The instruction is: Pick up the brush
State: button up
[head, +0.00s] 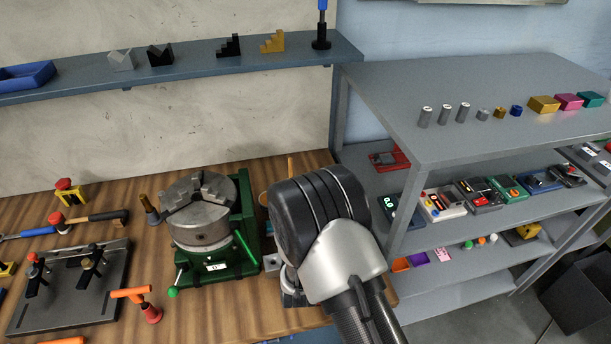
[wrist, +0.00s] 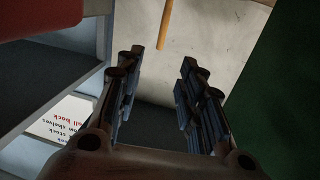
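A slim wooden handle, which looks like the brush (head: 290,165), stands upright behind my arm in the head view; its lower part is hidden. A wooden stick, apparently the same brush (wrist: 166,25), shows at the top of the wrist view, beyond my fingertips. My gripper (wrist: 158,75) is open, with nothing between its fingers. The stick is roughly in line with the gap and apart from the fingers. In the head view my arm's wrist hides the gripper. I cannot see any bristles.
A green-based chuck fixture (head: 202,225) stands just left of my arm on the wooden bench (head: 90,185). The grey shelf unit (head: 440,105) with several small parts is close on the right. A blue wall shelf (head: 190,65) runs above the bench.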

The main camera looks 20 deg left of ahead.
aim_at(291, 166)
jog(key=b+x, duration=0.1)
jog(key=x, duration=0.4)
jog(key=b+x, duration=0.1)
jog(key=x, duration=0.5)
jog(key=b+x, duration=0.1)
jog(key=x, duration=0.5)
jog(key=shift+s+a+f, duration=0.1)
jog(key=shift+a+f, duration=0.05)
jog(key=shift+f, duration=0.1)
grip_shut()
